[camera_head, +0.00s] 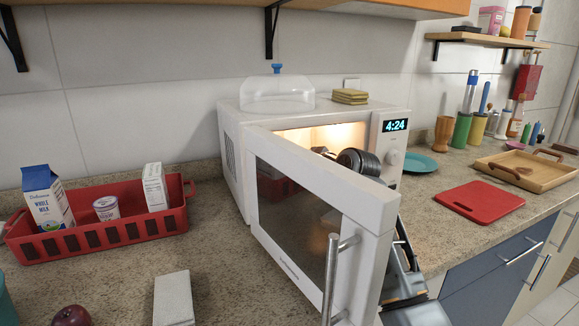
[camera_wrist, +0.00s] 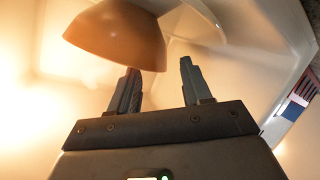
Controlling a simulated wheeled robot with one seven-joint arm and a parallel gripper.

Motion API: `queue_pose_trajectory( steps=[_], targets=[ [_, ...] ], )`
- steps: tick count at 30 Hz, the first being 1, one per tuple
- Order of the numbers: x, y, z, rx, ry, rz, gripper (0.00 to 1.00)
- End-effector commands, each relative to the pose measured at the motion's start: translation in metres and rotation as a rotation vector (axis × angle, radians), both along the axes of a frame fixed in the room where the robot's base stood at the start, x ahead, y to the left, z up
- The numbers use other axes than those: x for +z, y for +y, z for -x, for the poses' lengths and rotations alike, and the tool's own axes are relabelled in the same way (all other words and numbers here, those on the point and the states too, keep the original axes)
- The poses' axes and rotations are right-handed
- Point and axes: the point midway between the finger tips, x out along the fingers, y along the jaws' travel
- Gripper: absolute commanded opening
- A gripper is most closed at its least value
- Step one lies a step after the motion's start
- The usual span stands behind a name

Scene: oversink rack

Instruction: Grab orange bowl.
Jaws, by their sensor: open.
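The orange bowl (camera_wrist: 115,35) shows in the wrist view, at the upper left, inside the lit microwave. My gripper (camera_wrist: 158,68) is open, with its two dark fingers apart. The left fingertip is close to the bowl's lower edge; I cannot tell whether it touches. Nothing sits between the fingers that I can make out. In the head view the bowl is hidden, and my wrist reaches into the white microwave (camera_head: 230,140) behind its open door (camera_head: 315,225).
A red basket (camera_head: 100,236) with a milk carton stands left. A clear cover (camera_head: 277,95) and sponges (camera_head: 350,96) sit on the microwave. A red cutting board (camera_head: 480,201), wooden tray (camera_head: 527,172) and teal plate (camera_head: 420,163) lie right. The open door juts forward beside my arm.

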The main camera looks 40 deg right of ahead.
Motion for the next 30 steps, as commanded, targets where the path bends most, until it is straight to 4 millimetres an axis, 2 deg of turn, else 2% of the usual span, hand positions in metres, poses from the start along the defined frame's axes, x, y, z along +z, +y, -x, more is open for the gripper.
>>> queue_pose_trajectory(
  steps=[12, 22, 23, 30],
  targets=[
    [-0.010, 0.005, -0.050, -0.001, 0.001, 0.000, 0.49],
    [-0.013, 0.006, -0.057, 0.000, -0.001, 0.001, 0.49],
    [-0.013, 0.006, -0.057, 0.000, -0.001, 0.001, 0.48],
    [-0.013, 0.006, -0.056, 0.000, -0.001, 0.001, 0.25]
  ],
)
